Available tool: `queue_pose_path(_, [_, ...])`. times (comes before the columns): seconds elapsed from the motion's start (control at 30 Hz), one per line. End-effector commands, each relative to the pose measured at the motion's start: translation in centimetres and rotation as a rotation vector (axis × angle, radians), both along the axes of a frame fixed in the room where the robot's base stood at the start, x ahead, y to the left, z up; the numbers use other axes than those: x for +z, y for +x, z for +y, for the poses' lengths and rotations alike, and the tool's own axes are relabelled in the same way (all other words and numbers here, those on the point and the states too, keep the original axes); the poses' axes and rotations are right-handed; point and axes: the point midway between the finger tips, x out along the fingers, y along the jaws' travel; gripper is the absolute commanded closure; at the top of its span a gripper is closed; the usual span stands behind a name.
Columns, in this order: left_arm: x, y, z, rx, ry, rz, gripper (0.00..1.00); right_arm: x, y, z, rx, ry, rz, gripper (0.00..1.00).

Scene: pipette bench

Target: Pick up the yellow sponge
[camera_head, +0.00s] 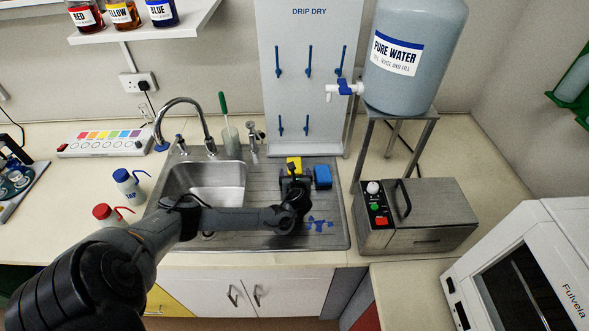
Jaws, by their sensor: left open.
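The yellow sponge (294,163) lies on the ribbed metal drainboard (262,222), right of the sink basin. My left arm reaches in from the lower left, and its dark left gripper (294,177) is open at the sponge's near side. The gripper hides the near part of the sponge, and I cannot tell whether the fingers touch it. A blue sponge (322,176) lies just right of the gripper. My right gripper is out of view.
The sink tap (187,104) and a beaker with a green-handled brush (229,138) stand behind the basin. The drip-dry board (309,90) rises behind the drainboard. A water tank stand (373,135) and a metal box unit (430,205) stand to the right. A blue piece (320,223) lies on the drainboard's front.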

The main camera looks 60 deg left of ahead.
Motion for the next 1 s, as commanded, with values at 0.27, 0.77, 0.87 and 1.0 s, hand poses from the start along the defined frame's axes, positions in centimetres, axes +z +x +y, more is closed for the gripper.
queue_pose_path(0.27, [0.01,0.0,0.0,0.0,0.0,0.0,0.21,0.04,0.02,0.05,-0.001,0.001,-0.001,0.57])
queue_pose_path(0.77, [0.03,0.0,0.0,0.0,0.0,-0.001,0.64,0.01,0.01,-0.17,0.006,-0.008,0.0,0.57])
queue_pose_path(0.87, [0.1,0.01,0.01,0.0,0.0,-0.001,0.64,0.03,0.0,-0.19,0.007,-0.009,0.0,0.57])
queue_pose_path(1.0, [0.59,0.04,0.02,-0.001,0.0,-0.002,0.64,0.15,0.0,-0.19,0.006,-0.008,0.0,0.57])
